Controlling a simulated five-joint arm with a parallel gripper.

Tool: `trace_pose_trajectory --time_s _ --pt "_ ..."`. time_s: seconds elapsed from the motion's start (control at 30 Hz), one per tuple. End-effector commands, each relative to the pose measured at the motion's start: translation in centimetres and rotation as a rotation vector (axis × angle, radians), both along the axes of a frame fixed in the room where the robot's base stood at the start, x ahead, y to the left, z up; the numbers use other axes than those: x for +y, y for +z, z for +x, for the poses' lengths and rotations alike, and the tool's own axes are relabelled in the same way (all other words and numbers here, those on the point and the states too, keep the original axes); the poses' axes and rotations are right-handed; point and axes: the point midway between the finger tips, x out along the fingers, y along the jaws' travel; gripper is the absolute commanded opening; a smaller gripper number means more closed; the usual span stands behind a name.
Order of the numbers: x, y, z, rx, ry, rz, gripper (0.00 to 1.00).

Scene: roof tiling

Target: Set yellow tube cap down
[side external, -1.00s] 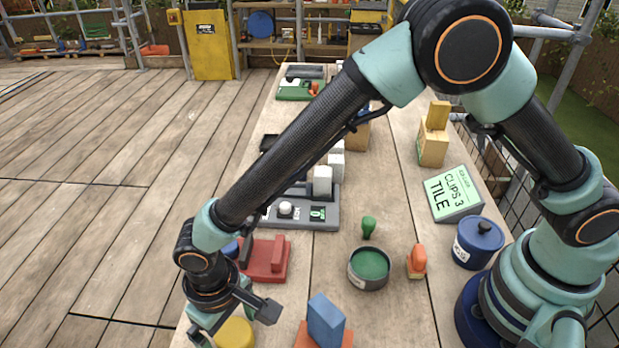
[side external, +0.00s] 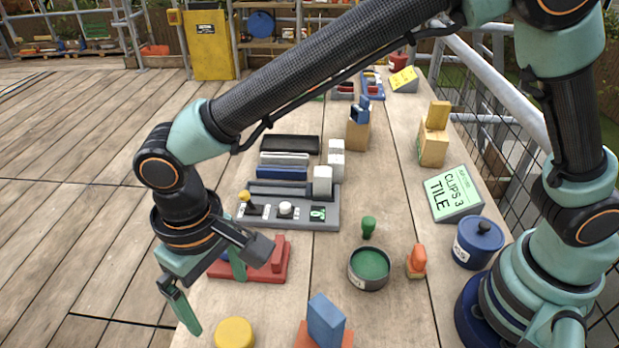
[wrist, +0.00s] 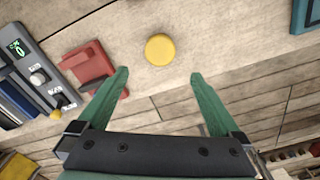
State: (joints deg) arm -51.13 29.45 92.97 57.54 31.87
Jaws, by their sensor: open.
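The yellow tube cap (side external: 234,332) lies on the wooden table at the near left edge. It is a round yellow disc, and it also shows in the wrist view (wrist: 159,49), beyond and between the fingertips. My gripper (side external: 215,292) is open and empty, raised above and a little behind the cap in the side view. In the wrist view its two green fingers (wrist: 157,76) are spread wide, with nothing between them. The cap is apart from both fingers.
A red block fixture (side external: 268,262) stands behind the cap, close to my gripper. A blue block on an orange base (side external: 325,322) is to the right. A round tin with green contents (side external: 369,268) and a grey panel (side external: 290,216) are farther back. Bare table lies around the cap.

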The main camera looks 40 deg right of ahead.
Motion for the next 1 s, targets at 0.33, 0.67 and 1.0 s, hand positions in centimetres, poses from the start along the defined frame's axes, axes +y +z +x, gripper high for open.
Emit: trace_pose_trajectory --time_s 0.33,0.67,1.0 --pt "-6.6 5.4 3.6 -0.065 -0.069 0.063 1.00" --pt "-21.7 11.7 5.1 -0.245 -0.196 0.130 1.00" --pt "-33.1 13.2 1.3 -0.438 -0.306 0.104 1.00"
